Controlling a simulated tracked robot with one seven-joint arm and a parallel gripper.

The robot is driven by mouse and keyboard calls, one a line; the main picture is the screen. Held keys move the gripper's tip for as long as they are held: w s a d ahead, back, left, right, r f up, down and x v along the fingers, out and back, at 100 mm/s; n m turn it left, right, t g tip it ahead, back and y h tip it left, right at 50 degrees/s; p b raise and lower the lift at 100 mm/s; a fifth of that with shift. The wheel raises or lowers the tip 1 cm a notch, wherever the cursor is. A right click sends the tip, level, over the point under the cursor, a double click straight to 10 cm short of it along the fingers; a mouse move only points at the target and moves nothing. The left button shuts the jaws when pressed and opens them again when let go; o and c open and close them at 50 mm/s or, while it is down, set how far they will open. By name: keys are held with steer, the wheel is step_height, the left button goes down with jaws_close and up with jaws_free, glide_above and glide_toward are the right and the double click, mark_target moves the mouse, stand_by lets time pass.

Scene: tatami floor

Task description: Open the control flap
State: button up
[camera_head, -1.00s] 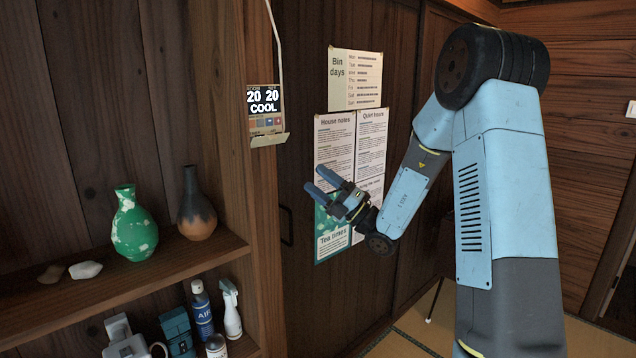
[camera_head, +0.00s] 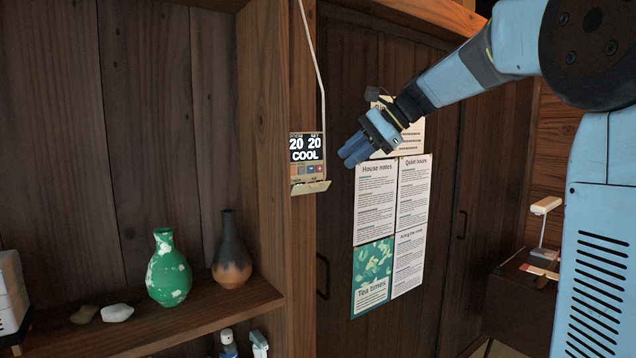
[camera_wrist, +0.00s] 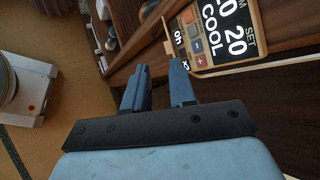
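The wall controller (camera_head: 306,150) hangs on the wooden post, its dark display reading 20 20 COOL, with small buttons below. A tan control flap (camera_head: 311,187) juts out from its lower edge, leaving the button row uncovered. My gripper (camera_head: 354,154) is to the right of the controller, in front of the posters, apart from the flap as far as I can tell. In the wrist view the two blue fingers (camera_wrist: 160,75) stand apart with nothing between them. The controller (camera_wrist: 225,38) is sideways there, just beyond the fingertips, with the flap (camera_wrist: 167,40) at its left side.
A cable runs up from the controller. At left, a shelf (camera_head: 200,318) holds a green vase (camera_head: 168,268), a dark vase (camera_head: 231,250) and stones. Posters (camera_head: 375,203) hang on the dark door at right. A desk lamp (camera_head: 545,207) stands far right.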

mark_target(316, 185)
steer(key=shift+n+t+h, duration=0.5)
steer(key=shift+n+h, duration=0.1)
steer(key=x, duration=0.7)
steer(key=w+x, duration=0.1)
steer(key=x, duration=0.3)
steer(key=shift+w+a+r, duration=0.1)
steer(key=shift+a+r, duration=0.1)
steer(key=shift+a, duration=0.1)
jaws_close()
